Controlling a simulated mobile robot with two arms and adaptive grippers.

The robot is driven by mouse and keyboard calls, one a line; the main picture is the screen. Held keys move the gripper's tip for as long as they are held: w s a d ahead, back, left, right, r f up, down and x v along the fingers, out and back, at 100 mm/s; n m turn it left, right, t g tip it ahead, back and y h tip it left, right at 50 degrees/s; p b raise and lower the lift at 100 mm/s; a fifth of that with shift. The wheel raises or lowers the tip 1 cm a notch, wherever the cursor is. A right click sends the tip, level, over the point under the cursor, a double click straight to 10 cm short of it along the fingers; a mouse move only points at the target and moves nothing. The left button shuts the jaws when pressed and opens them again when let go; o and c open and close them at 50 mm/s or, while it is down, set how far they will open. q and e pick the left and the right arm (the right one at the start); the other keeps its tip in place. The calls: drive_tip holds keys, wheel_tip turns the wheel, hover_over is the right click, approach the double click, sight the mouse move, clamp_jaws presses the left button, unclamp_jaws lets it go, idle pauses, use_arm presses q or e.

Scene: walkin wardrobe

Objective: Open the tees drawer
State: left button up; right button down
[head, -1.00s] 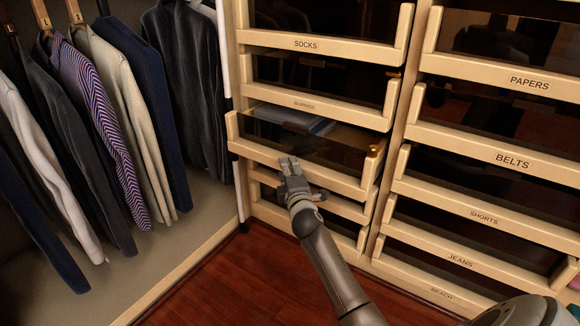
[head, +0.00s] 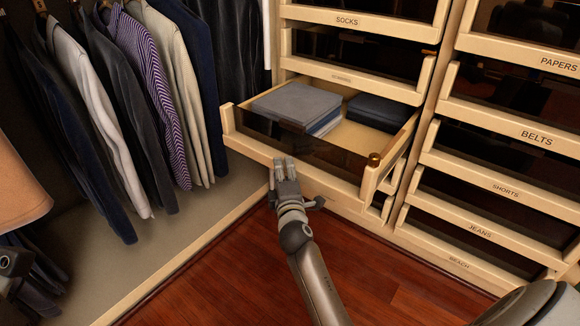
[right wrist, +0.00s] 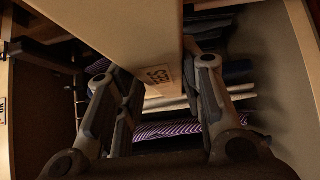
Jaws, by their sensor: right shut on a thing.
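The tees drawer (head: 330,186) is pulled out from the light wooden cabinet in the head view, with a dark glass front above a wooden rail. Folded grey and blue clothes (head: 297,103) lie inside. My right gripper (head: 284,166) is shut on the middle of the drawer's front rail. In the right wrist view, the fingers (right wrist: 158,95) stand on both sides of the front board (right wrist: 125,30), and part of its label (right wrist: 158,75) shows between them. The fingers hide the label in the head view.
Closed drawers labelled socks (head: 347,21), belts (head: 536,138), shorts (head: 505,189) and jeans (head: 480,231) surround it. Hanging clothes (head: 150,90) fill the left. The red wooden floor (head: 230,265) before the cabinet is clear. A tan rounded object (head: 20,185) stands at the left edge.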

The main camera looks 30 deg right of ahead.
drive_tip(key=shift+a+f, duration=0.1)
drive_tip(key=shift+a, duration=0.05)
drive_tip(key=c, duration=1)
unclamp_jaws()
drive_tip(key=shift+v, duration=3.85)
